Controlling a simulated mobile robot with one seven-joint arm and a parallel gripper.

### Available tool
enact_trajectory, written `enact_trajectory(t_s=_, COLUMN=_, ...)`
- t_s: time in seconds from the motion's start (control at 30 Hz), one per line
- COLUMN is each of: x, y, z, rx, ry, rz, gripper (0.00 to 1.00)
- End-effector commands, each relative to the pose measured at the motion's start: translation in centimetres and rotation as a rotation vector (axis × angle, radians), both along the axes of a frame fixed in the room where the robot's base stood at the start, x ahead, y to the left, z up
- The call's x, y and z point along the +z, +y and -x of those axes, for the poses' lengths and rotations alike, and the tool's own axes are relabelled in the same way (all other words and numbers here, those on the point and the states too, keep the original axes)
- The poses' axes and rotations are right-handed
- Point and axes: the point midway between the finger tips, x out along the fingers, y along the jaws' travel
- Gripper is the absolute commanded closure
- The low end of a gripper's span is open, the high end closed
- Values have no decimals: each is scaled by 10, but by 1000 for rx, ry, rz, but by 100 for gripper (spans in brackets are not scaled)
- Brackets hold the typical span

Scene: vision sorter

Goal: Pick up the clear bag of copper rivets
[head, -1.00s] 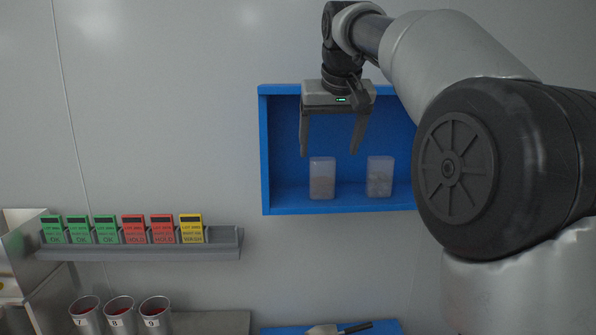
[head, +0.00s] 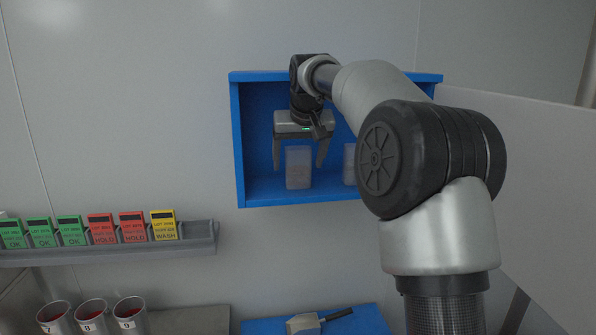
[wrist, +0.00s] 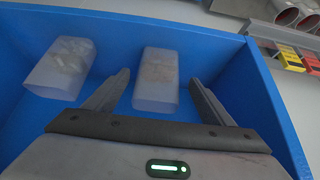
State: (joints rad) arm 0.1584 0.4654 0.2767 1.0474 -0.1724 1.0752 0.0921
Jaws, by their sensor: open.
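Two clear, frosted bags stand in a blue wall box. One bag (head: 298,172) is at the left in the head view; in the wrist view the same bag (wrist: 157,82) shows faint brownish contents that could be copper rivets, but the pieces are too blurred to tell. The other bag (head: 349,160) is partly hidden by my arm; in the wrist view that bag (wrist: 60,68) holds paler, greyish contents. My gripper (head: 298,167) is open, fingers pointing down, one on each side of the brownish bag. In the wrist view my fingers (wrist: 160,78) show gaps to it.
The blue box (head: 237,140) has side walls and a floor close around the bags. A grey rack (head: 180,244) of coloured cards is on the wall at left. Several metal cups (head: 92,318) and a scoop (head: 305,323) on a blue mat (head: 375,322) lie below.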

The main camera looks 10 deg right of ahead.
Motion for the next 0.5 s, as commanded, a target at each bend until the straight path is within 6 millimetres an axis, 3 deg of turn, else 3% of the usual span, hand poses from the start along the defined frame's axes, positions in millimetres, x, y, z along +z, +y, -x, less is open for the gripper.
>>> enact_trajectory(t_s=0.3, x=-35, y=-3, z=-19, rx=0, ry=2, rz=0, gripper=23)
enact_trajectory(t_s=0.5, x=-46, y=-3, z=-27, rx=1, ry=-1, rz=1, gripper=23)
